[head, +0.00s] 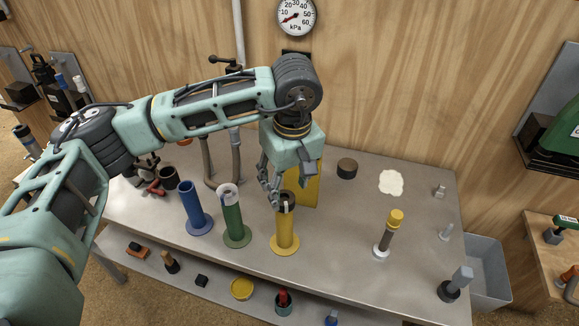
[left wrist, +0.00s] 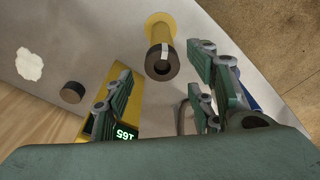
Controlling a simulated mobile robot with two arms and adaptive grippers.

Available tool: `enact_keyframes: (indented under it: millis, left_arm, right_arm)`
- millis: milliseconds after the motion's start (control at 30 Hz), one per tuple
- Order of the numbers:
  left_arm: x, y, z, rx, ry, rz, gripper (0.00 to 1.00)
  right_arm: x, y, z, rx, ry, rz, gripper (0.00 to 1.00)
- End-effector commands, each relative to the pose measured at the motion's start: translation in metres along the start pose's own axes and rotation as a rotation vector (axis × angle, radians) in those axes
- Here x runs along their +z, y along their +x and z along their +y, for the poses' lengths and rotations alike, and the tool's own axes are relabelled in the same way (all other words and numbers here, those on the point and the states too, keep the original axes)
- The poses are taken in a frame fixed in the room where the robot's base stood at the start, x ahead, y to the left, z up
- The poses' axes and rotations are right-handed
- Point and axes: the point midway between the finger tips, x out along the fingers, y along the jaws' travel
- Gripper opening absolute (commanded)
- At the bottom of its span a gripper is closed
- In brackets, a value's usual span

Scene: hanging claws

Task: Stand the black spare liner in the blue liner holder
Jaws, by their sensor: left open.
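The blue liner holder (head: 198,212) stands upright on the bench on a round base; its top opening looks dark and empty. A dark hollow liner with a pale strip (left wrist: 158,66), seemingly the black spare liner, stands in the yellow holder (head: 285,232), its rim showing above. In the left wrist view the yellow holder (left wrist: 160,30) is behind this liner. My left gripper (head: 273,188) is open, pointing down beside the top of the yellow holder. In the left wrist view its fingers lie on either side of the liner, apart from it.
A green holder (head: 236,222) with a pale liner stands between blue and yellow. A yellow block with a display (left wrist: 126,105) stands close behind the gripper. A dark round piece (head: 347,168) lies at the back.

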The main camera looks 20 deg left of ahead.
Motion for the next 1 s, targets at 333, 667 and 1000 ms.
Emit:
enact_keyframes:
  millis: [333, 667, 1000]
  left_arm:
    - [0.000, 0.039, 0.000, 0.000, -0.002, -0.002, 0.51]
    - [0.000, 0.042, 0.000, 0.002, -0.001, -0.001, 0.49]
    - [0.000, 0.042, 0.001, 0.003, -0.001, -0.001, 0.20]
  right_arm:
    - [-0.007, -0.014, 0.001, 0.001, 0.000, 0.009, 0.40]
    - [-0.021, -0.014, 0.003, 0.003, 0.001, 0.030, 0.40]
    - [-0.007, -0.014, 0.001, 0.001, 0.000, 0.010, 0.40]
